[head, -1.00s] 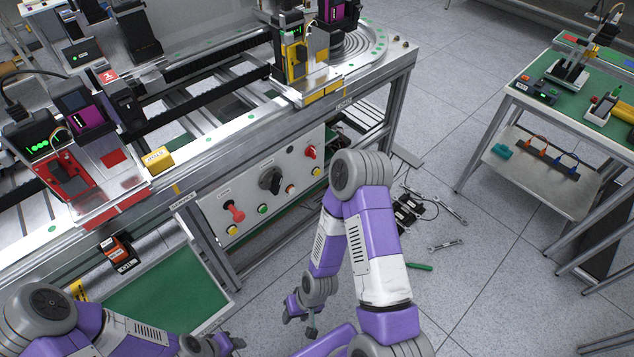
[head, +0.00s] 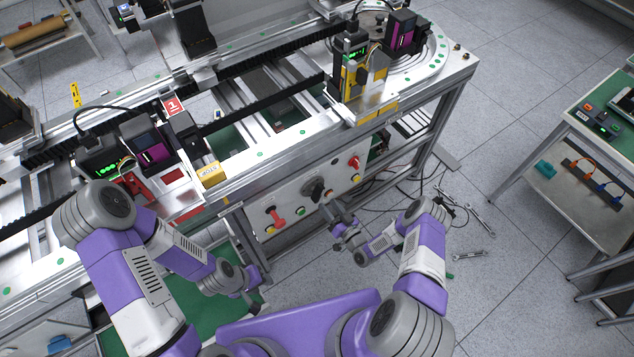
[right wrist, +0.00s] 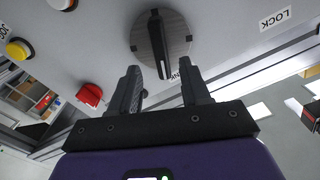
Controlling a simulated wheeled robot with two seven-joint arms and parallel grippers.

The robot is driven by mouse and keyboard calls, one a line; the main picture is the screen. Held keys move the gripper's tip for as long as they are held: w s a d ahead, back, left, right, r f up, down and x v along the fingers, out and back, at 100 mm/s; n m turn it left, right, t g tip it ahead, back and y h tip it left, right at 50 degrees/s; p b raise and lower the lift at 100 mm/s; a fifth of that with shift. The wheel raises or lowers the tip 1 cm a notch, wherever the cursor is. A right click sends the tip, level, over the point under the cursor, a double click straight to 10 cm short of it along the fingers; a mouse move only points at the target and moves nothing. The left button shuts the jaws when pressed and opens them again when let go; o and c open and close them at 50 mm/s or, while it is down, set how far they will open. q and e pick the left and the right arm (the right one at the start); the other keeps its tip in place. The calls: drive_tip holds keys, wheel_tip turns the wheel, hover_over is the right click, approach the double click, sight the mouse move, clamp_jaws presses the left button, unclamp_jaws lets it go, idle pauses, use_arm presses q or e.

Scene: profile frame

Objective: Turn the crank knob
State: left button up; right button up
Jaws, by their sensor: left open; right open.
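The black knob (head: 314,188) sits on the grey control panel (head: 337,184) on the front of the machine frame. In the right wrist view it is a round grey disc with a raised black bar (right wrist: 157,42). My right gripper (head: 341,212) is just in front of the panel, near this knob. In the right wrist view the right gripper (right wrist: 160,74) is open and empty, its fingertips just below the disc and apart from the bar. One finger partly hides a label beside the disc. My left gripper (head: 252,292) is open and empty, low in front of the machine above a green surface.
The panel also carries a red handle (head: 274,216) at left, a red knob (head: 355,162) at right and several small buttons. A yellow block (head: 209,175) sits on the machine rail above. Cables and tools (head: 468,254) lie on the floor to the right.

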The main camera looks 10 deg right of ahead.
sight(321, 196)
drive_tip(key=shift+x, duration=3.4)
drive_tip(key=shift+c, duration=0.2)
